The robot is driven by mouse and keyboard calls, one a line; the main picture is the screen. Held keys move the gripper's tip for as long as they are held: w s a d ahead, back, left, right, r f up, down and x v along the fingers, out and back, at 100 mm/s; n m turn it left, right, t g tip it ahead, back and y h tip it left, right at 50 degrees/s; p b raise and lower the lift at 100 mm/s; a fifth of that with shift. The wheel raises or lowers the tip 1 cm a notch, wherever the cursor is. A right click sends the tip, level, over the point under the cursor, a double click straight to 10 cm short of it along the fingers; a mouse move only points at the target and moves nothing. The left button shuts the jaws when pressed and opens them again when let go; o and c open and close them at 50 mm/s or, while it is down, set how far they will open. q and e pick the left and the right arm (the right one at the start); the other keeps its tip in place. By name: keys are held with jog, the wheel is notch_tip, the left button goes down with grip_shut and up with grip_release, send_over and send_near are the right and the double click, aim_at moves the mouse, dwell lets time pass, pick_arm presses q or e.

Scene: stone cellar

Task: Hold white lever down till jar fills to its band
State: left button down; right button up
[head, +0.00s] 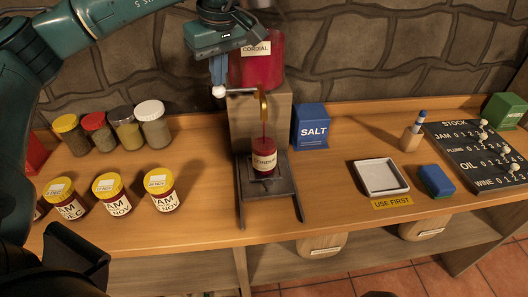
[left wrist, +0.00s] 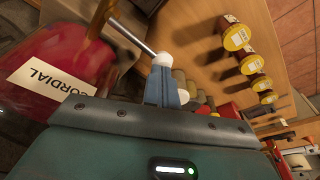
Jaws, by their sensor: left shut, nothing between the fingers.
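The white lever (head: 219,91) sticks out left from the brass tap (head: 263,105) of the red cordial container (head: 257,70). My left gripper (head: 218,82) is shut and empty, its blue fingertips right above the lever's white knob, seemingly touching it. The left wrist view shows the knob (left wrist: 164,60) at the fingertips (left wrist: 164,72). A thin red stream runs from the tap into the jar (head: 264,161), which stands upright on the dark drip stand (head: 269,190). Red shows in the jar; its band and exact level are too small to tell. My right gripper is not in view.
Jam jars (head: 160,189) with yellow lids stand at the left front, spice jars (head: 152,124) behind them. A blue salt box (head: 311,127) stands right of the tap. A white tray (head: 381,176), blue sponge (head: 436,181) and stock board (head: 475,150) lie farther right.

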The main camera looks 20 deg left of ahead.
pick_arm(q)
jog(key=shift+r+p, duration=1.4)
jog(key=shift+r, duration=0.2)
notch_tip(320, 180, up, 5)
jog(key=p, duration=0.4)
